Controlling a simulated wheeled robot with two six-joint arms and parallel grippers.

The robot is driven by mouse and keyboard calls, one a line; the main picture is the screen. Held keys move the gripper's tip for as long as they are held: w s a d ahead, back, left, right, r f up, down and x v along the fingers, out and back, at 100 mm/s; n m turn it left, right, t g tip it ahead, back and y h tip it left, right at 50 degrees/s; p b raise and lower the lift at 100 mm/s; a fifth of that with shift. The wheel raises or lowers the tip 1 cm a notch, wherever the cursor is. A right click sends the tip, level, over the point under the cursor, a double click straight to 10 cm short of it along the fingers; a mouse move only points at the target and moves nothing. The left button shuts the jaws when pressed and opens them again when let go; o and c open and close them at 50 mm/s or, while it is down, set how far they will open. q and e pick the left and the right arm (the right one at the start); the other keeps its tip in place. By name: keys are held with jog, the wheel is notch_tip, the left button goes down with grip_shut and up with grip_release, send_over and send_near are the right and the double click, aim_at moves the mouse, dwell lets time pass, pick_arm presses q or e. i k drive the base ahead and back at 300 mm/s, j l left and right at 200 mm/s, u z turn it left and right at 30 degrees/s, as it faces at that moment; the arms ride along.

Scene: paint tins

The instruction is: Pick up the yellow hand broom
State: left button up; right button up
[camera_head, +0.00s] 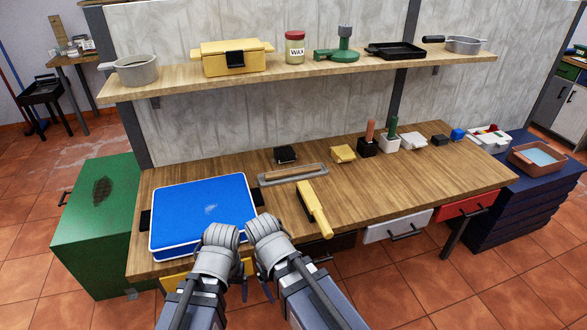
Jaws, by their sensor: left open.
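The yellow hand broom (315,209) lies on the wooden workbench (400,190) near its front edge. Its handle end points toward me and its dark bristles face left. My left gripper (244,281) is open, low in front of the bench and left of the broom, largely hidden behind my own wrist. My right gripper (266,286) is beside it, also mostly hidden by my wrist, so its jaws cannot be made out. Neither gripper touches the broom.
A blue-topped case (202,212) lies left of the broom. Yellow (343,153) and black (285,154) blocks stand farther back. A shelf (300,76) hangs above. The bench right of the broom is clear.

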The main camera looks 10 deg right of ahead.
aim_at(313, 208)
jog(key=i+l+u, duration=0.15)
jog(key=l+u, duration=0.2)
jog(key=l, duration=0.4)
jog(key=l+u, duration=0.35)
jog(key=l, duration=0.4)
jog(key=i+l, duration=0.05)
